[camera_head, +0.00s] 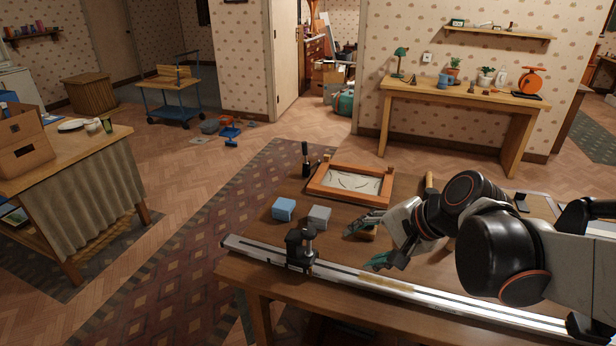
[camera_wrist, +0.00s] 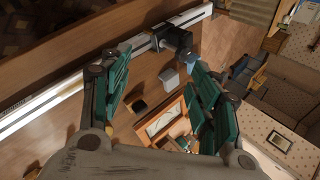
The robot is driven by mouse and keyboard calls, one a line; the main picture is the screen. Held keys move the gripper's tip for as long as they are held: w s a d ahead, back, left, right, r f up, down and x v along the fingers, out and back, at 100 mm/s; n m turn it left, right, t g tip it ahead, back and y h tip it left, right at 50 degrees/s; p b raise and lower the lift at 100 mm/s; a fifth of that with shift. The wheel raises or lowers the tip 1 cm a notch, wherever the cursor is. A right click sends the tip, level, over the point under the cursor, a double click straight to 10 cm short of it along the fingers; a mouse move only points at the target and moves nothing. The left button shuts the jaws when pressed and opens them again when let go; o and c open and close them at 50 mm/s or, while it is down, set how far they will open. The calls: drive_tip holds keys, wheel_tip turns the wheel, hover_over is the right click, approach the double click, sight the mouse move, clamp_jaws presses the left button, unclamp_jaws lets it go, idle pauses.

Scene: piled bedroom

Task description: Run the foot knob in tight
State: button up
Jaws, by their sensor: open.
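I cannot tell which part is the foot knob. My gripper (camera_head: 364,246) is right of the clamp and apart from it, low over the table. Its green-padded fingers are spread, with nothing held between them, in the wrist view (camera_wrist: 162,85). A small wooden piece (camera_head: 366,234) lies by the upper finger, partly hidden.
A blue block (camera_head: 283,209) and a grey block (camera_head: 319,217) stand just behind the clamp. A wood-framed tray (camera_head: 387,188) and a black upright tool (camera_head: 305,158) are farther back on the brown table (camera_head: 250,275). The table's left edge is near the clamp.

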drive_tip(key=m+y+b, duration=0.3)
drive_tip(key=m+y, duration=0.2)
drive_tip(key=m, duration=0.2)
approach(309, 232)
drive_tip(key=s+d+r, duration=0.2)
drive_tip(key=s+r, duration=0.1)
drive_tip(key=s, duration=0.1)
drive_tip(key=w+d+f+m+y+b, duration=0.2)
drive_tip(key=w+d+f+m+y, duration=0.1)
drive_tip(key=f+m+y, duration=0.4)
drive_tip(key=shift+n+t+h, duration=0.4)
drive_tip(key=shift+n, duration=0.2)
drive_tip(key=b+x, duration=0.1)
drive_tip(key=x, duration=0.3)
drive_tip(key=b+x, duration=0.1)
drive_tip(key=x, duration=0.4)
drive_tip(key=f+b+x, duration=0.1)
drive_tip(key=x, duration=0.3)
drive_tip(key=shift+w+a+b, duration=0.3)
drive_tip(key=c, duration=1.1)
